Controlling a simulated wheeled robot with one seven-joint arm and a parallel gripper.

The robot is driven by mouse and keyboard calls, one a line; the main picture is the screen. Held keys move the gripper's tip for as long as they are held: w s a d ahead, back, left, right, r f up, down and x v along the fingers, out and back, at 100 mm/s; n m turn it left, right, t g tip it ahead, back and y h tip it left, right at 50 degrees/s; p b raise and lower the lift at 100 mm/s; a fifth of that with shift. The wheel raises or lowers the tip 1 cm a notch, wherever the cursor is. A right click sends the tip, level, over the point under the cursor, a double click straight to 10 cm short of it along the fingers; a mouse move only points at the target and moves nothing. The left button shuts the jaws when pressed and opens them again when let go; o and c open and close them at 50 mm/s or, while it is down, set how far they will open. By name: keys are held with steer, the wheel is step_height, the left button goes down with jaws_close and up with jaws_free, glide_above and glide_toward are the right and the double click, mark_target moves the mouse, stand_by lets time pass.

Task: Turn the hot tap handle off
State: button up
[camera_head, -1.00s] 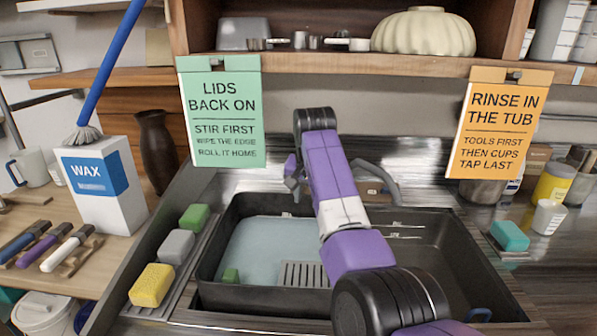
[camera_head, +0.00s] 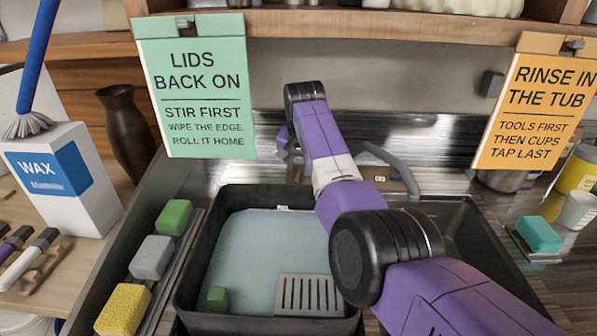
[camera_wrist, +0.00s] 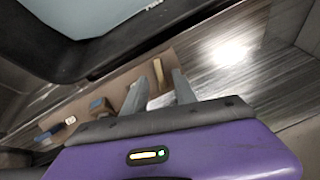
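The tap's brown mounting panel (camera_head: 398,186) sits behind the sink, partly hidden by my arm, with a grey curved spout (camera_head: 400,165). In the wrist view the panel (camera_wrist: 75,118) runs diagonally, with a small blue part (camera_wrist: 97,104) on it. A tan upright lever-like piece (camera_wrist: 158,72) shows just beyond and between my fingertips; I cannot tell for sure that it is the hot handle. My gripper (camera_wrist: 157,88) has its two grey fingers apart, with no clear contact visible. In the head view my arm mostly hides the gripper.
A black tub (camera_head: 190,270) with pale water and a green block stands in the sink (camera_head: 470,240). Sponges (camera_head: 152,257) line the left ledge. A green sign (camera_head: 200,90) and an orange sign (camera_head: 530,110) hang from the shelf. A wax box (camera_head: 70,180) stands left.

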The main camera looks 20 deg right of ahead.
mark_target(299, 173)
steer(key=shift+b+x, duration=0.4)
steer(key=shift+x, duration=1.2)
jaws_close()
